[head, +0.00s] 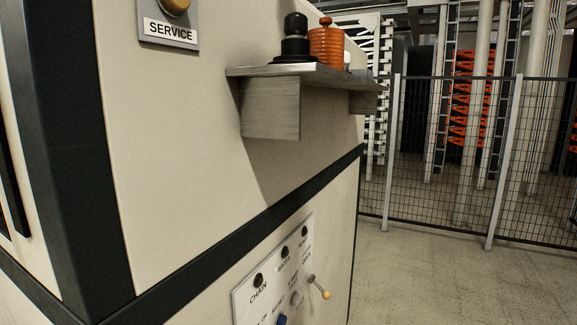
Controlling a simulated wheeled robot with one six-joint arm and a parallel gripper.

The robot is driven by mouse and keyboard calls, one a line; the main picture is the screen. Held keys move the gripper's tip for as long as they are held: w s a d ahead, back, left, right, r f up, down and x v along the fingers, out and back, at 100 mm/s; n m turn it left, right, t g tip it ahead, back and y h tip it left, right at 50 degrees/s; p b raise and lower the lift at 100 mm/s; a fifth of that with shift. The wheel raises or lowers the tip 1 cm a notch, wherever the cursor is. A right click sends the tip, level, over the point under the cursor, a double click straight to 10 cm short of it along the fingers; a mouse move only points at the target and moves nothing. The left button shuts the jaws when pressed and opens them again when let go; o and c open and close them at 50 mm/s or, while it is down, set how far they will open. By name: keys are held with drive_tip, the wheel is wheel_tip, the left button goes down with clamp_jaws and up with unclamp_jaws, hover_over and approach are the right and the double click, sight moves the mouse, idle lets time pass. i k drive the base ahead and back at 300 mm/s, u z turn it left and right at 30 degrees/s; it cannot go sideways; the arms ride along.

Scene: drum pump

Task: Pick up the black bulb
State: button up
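The black bulb (296,40) stands upright on a small metal shelf (270,119) fixed to the cream cabinet wall. It has a rounded knob on top, a wider body and a dark flat base near the shelf's left part. My gripper is not in view.
An orange ribbed bulb (327,46) stands close on the right of the black bulb, with a small white thing (347,59) partly hidden behind it. A SERVICE sign (171,31) is at upper left. A control panel (279,276) with a protruding lever (318,287) is below. A mesh fence (450,150) stands beyond open floor.

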sight(295, 23)
drive_tip(key=k, duration=0.95)
